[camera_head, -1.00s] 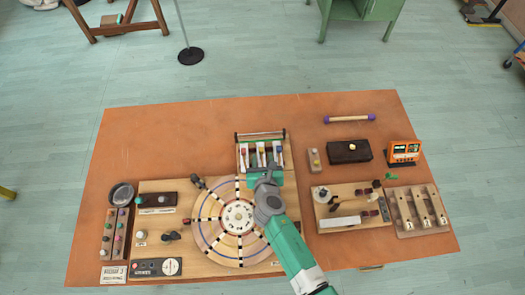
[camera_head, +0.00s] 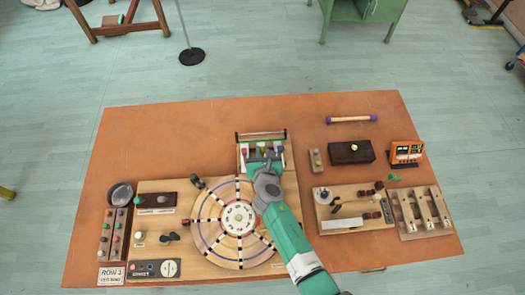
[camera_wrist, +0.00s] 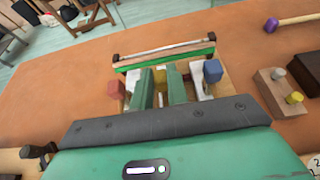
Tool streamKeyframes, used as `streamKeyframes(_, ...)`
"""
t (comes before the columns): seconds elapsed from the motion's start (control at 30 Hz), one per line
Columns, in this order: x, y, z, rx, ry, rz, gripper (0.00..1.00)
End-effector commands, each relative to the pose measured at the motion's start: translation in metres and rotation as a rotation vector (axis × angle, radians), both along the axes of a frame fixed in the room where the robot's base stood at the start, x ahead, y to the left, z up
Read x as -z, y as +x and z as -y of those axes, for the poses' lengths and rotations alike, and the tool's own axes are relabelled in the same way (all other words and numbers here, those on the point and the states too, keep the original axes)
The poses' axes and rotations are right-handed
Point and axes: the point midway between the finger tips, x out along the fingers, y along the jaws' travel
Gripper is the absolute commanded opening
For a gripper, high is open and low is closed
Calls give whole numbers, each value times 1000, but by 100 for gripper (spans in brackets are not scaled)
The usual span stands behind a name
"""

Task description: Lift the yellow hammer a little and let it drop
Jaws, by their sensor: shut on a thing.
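The yellow hammer (camera_wrist: 158,68) shows as a small yellow patch between my fingers in the wrist view; most of it is hidden. My gripper (camera_wrist: 162,82) is shut on it, with one green finger on each side. In the head view my gripper (camera_head: 263,157) covers the yellow hammer in the middle of the hammer rack (camera_head: 260,135). The red hammer (camera_wrist: 115,90) stands to the left and the blue hammer (camera_wrist: 212,72) to the right. I cannot tell how far the yellow hammer is raised.
A striped round dial (camera_head: 210,208) lies in front of the rack. To the right are a small block with knobs (camera_head: 315,160), a dark box (camera_head: 345,153) and a purple-ended stick (camera_head: 352,119). The table behind the rack (camera_head: 200,125) is clear.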

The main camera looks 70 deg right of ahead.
Motion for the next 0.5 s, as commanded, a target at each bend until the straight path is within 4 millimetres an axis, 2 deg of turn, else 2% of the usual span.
streamKeyframes(0.17,-22,-1,-2,0,0,-1,0)
streamKeyframes(0.37,-57,-5,-10,0,0,-1,0)
streamKeyframes(0.5,-63,-7,-13,1,1,0,0)
